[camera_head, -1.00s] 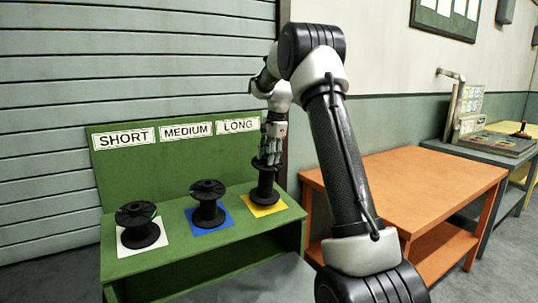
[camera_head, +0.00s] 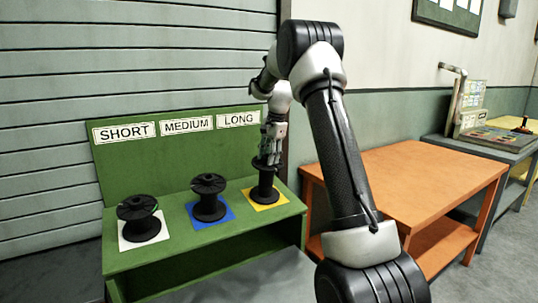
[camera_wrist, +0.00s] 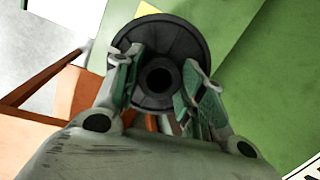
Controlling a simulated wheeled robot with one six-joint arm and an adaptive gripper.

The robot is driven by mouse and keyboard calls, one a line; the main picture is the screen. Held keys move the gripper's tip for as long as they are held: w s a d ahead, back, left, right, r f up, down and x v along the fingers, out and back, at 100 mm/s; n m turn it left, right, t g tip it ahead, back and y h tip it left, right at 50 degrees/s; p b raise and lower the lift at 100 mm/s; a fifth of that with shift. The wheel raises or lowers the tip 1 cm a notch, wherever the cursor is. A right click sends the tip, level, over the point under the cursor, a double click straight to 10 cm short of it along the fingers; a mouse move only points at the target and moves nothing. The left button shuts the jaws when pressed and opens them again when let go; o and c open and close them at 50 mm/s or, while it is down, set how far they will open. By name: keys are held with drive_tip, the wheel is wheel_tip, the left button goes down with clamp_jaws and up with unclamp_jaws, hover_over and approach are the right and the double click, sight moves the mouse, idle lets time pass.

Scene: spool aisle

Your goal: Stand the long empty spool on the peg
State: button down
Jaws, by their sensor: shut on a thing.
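The long empty spool (camera_head: 264,183) is black and stands upright on the yellow square (camera_head: 274,202) under the LONG label (camera_head: 238,119). My gripper (camera_head: 269,155) is at its top, partly hiding the upper flange. In the wrist view the spool's round flange and dark centre hole (camera_wrist: 160,77) lie between the two fingers, and my gripper (camera_wrist: 165,85) is shut on the spool. Whether the spool's foot touches the square is too small to tell. The peg is not visible in these frames.
A medium spool (camera_head: 208,199) stands on a blue square and a short spool (camera_head: 139,219) on a white square, both left on the green bench (camera_head: 180,262). An orange table (camera_head: 420,180) is to the right. A grey bench with a board (camera_head: 496,139) stands farther right.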

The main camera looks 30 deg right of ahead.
drive_tip(key=shift+f, duration=0.1)
drive_tip(key=c, duration=0.8)
unclamp_jaws()
drive_tip(key=r, duration=0.4)
drive_tip(key=s+d+r, duration=0.1)
drive_tip(key=r, duration=0.7)
drive_tip(key=shift+s+d, duration=0.25)
drive_tip(key=shift+s, duration=0.1)
drive_tip(key=shift+f, duration=0.1)
